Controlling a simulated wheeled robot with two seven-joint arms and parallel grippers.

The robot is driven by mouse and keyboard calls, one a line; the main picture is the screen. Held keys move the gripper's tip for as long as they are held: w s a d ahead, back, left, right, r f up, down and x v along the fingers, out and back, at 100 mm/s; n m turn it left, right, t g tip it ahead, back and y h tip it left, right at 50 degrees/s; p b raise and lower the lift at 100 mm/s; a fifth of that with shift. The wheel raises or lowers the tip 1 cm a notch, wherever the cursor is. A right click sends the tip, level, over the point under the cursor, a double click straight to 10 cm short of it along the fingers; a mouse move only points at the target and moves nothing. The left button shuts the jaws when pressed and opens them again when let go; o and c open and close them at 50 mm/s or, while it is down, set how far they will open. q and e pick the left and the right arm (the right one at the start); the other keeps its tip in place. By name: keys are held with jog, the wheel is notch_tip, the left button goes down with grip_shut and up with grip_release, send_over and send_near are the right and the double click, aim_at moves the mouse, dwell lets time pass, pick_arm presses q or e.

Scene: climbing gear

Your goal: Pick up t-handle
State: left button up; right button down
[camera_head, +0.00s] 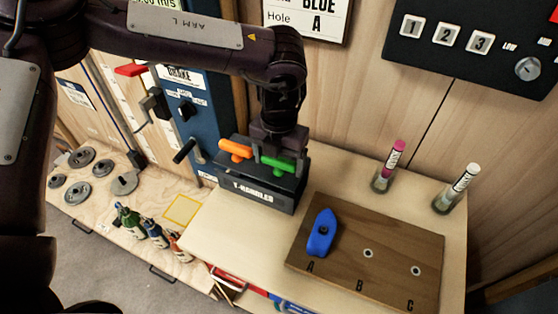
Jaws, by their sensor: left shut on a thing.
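A black box labelled "T-HANDLES" (256,197) stands on the light wooden table, with an orange t-handle (236,149) and a green t-handle (284,165) at its top. My left gripper (278,158) comes down from above and is shut on the green t-handle. I cannot tell whether the green handle is still seated in the box or just above it. The orange t-handle is just left of the gripper. My right gripper is not in view.
A brown board (375,255) marked A, B and C lies in front, with a blue piece (321,235) at A. Two marker holders (383,180) (447,202) stand behind it. A wall sign (312,18) reads "BLUE", "Hole A". Bottles and weight plates are at left.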

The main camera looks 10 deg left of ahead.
pick_arm(q)
notch_tip(320, 180, up, 20)
jog(key=b, duration=0.1)
dwell(0.4)
jog(key=shift+f, duration=0.1)
